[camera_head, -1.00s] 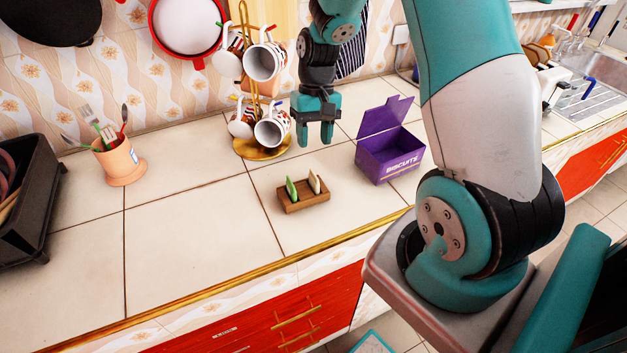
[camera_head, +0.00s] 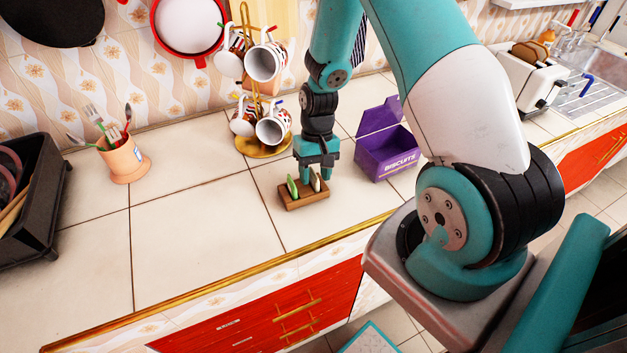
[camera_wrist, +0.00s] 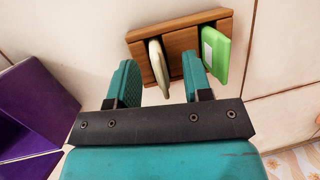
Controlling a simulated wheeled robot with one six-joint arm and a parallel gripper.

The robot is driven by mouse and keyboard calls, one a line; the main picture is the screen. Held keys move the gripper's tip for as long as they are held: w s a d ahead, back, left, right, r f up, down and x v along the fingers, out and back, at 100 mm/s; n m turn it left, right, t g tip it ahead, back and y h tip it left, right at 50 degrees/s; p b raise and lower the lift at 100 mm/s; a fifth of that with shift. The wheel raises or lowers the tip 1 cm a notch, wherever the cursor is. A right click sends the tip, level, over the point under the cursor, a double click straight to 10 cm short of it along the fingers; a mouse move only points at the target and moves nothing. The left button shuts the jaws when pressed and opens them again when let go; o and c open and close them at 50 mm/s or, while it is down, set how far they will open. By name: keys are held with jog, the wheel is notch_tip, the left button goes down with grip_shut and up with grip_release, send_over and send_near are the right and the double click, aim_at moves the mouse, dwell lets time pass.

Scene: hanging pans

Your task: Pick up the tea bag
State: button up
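A small wooden holder (camera_head: 305,201) stands on the tiled counter with two tea bags upright in its slots. One tea bag is green (camera_head: 292,187) and the other is cream (camera_head: 315,183). My gripper (camera_head: 314,174) points down at the holder from behind. In the wrist view my gripper (camera_wrist: 160,72) is open. The cream tea bag (camera_wrist: 158,65) shows between its two fingers, with a gap on each side. The green tea bag (camera_wrist: 214,52) lies outside the right finger, close to it. The wooden holder (camera_wrist: 182,40) also shows there.
An open purple biscuit box (camera_head: 388,158) stands right of the holder. A mug tree with several mugs (camera_head: 270,130) stands behind it. A utensil cup (camera_head: 123,160) and a dark rack (camera_head: 30,210) are at the left. The counter left of the holder is clear.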

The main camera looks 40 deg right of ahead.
grip_shut()
